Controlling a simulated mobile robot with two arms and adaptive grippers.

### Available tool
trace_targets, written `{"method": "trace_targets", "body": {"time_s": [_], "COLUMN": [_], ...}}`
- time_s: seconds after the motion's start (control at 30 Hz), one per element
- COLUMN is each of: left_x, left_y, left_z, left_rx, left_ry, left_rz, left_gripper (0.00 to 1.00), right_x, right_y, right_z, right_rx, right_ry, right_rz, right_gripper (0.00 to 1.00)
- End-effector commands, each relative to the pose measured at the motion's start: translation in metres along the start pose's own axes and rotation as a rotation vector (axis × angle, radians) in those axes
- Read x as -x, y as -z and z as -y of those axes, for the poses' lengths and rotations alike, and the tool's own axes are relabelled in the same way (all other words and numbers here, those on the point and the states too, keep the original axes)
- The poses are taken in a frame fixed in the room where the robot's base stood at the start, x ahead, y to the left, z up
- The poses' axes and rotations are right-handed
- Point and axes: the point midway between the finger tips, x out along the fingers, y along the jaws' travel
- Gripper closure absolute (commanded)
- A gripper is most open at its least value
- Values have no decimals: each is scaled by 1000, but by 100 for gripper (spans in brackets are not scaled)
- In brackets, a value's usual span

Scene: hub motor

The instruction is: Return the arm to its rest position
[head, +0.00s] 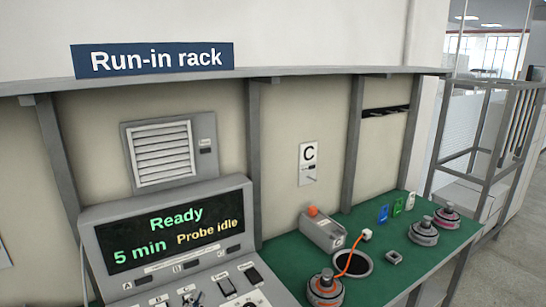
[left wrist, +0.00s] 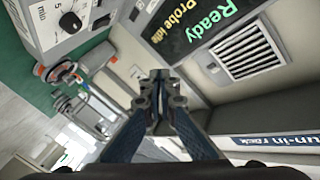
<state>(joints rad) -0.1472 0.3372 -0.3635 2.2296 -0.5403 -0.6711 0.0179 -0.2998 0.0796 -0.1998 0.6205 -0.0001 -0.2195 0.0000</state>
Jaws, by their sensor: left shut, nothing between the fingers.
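My left gripper (left wrist: 165,85) points forward in the left wrist view, with its fingertips together and nothing between them. In the head view only a small dark part of it (head: 196,299) shows at the bottom edge, in front of the console's switch panel. The console screen (head: 168,232) reads "Ready", "5 min" and "Probe idle". It also shows in the left wrist view (left wrist: 205,20), turned and partly cut off. A dial (left wrist: 70,22) is at the top left there. My right gripper is in neither view.
On the green bench stand a hub motor (head: 325,288) with an orange cable, a grey box with an orange knob (head: 322,230), a black round pad (head: 352,264), and two more motors (head: 423,231) (head: 447,217). Coloured tags (head: 397,207) stand behind. Rack posts (head: 254,160) rise at the back.

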Motion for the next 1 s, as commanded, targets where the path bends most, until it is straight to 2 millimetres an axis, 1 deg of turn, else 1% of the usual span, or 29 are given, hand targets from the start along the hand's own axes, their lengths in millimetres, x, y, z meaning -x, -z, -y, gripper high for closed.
{"method": "trace_targets", "body": {"time_s": [0.03,0.07,0.1,0.17,0.2,0.23,0.3,0.4,0.47,0.5,0.63,0.67,0.7,0.8,0.87,1.0], "left_x": [15,26,41,67,84,98,127,167,190,205,251,258,250,240,236,228], "left_y": [-34,-54,-78,-108,-125,-136,-155,-172,-179,-183,-189,-192,-202,-221,-233,-266], "left_z": [-12,-19,-30,-48,-59,-68,-85,-106,-117,-124,-142,-147,-155,-172,-184,-215], "left_rx": [84,129,186,260,302,329,385,446,476,494,546,554,547,543,541,537], "left_ry": [-36,-59,-92,-143,-177,-202,-256,-328,-369,-395,-479,-494,-492,-495,-498,-508], "left_rz": [128,204,301,435,517,571,684,817,888,932,1062,1085,1082,1089,1093,1109], "left_gripper": [100,100,100,100,100,100,100,100,100,100,100,100,100,100,100,100], "right_x": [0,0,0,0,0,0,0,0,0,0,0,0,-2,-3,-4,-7], "right_y": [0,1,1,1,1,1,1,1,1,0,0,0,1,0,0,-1], "right_z": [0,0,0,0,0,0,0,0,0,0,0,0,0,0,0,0], "right_rx": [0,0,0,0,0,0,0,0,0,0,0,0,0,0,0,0], "right_ry": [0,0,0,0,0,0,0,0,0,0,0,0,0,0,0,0], "right_rz": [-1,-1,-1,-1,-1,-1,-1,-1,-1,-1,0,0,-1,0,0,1], "right_gripper": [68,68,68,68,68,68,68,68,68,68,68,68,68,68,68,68]}}
